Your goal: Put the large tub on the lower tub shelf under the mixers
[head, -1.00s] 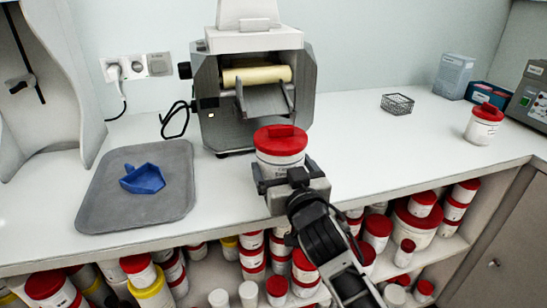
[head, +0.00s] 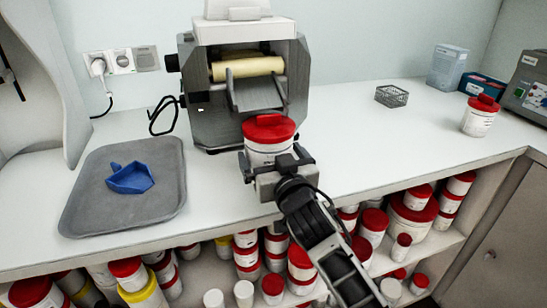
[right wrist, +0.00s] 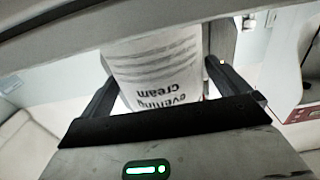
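The large tub (head: 268,153), white with a red lid, is upright in front of the mill at the middle of the counter. My right gripper (head: 275,160) has one finger on each side of its body and appears shut on it. The right wrist view shows the tub's white wall (right wrist: 155,65) between the fingers, with upside-down "evening cream" print. I cannot tell whether its base touches the counter. Tub shelves (head: 435,246) under the counter hold several red-lidded tubs; my right arm hides part of them. My left gripper is not in view.
The grey roller mill (head: 200,120) stands close behind the tub. A grey tray (head: 85,205) with a blue scoop (head: 130,178) lies left. A wire basket (head: 391,96) and another red-lidded tub (head: 479,119) stand right. The counter between is clear.

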